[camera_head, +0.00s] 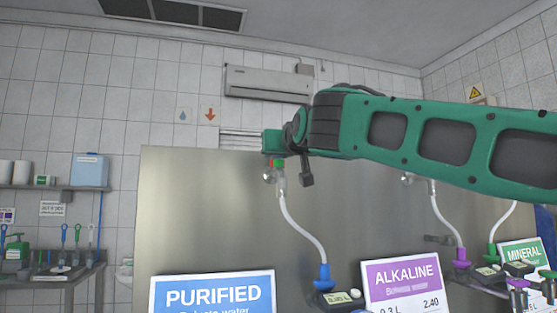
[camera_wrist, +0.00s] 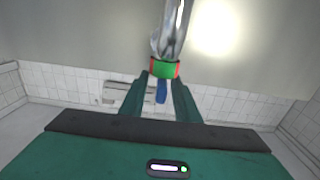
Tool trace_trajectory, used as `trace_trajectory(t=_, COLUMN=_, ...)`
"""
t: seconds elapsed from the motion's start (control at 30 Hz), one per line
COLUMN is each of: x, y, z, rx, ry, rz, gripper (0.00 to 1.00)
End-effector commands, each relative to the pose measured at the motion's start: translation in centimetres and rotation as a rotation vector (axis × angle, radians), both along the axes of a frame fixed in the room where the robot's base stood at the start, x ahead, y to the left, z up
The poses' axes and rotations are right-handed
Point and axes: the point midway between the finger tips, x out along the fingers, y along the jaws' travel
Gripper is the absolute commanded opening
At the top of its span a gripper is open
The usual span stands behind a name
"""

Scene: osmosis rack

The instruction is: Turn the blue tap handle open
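The metal tap (camera_head: 281,184) is on the steel panel above the PURIFIED sign, and a white hose hangs from it. In the wrist view, the tap (camera_wrist: 172,35) has a green and red ring (camera_wrist: 163,69) at its near end. The blue handle (camera_wrist: 161,92) shows just below the ring. My gripper (camera_wrist: 162,78) is open, one dark green finger on each side of the blue handle, with gaps visible beside it. I cannot tell whether the fingertips touch the ring. In the head view, my gripper (camera_head: 273,146) is at the tap and the blue handle is hidden.
The steel panel (camera_head: 200,220) fills the middle. PURIFIED (camera_head: 212,296) and ALKALINE (camera_head: 405,283) signs stand below, near a blue hose fitting (camera_head: 323,278). A purple fitting (camera_head: 461,257) and another hose are at the right. A shelf and a tool table (camera_head: 85,272) stand at the left.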

Motion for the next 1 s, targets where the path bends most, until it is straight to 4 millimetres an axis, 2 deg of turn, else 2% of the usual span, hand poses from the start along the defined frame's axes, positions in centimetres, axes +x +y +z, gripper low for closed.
trace_trajectory(t=0.53, x=-8.3, y=-1.6, z=0.1, rx=0.001, ry=-0.003, rz=-0.001, gripper=0.29)
trace_trajectory(t=0.73, x=-9.7, y=-1.9, z=0.0, rx=0.0, ry=-0.001, rz=-0.001, gripper=0.29)
trace_trajectory(t=1.0, x=-9.9, y=-2.0, z=-0.1, rx=0.001, ry=0.0, rz=-0.001, gripper=0.29)
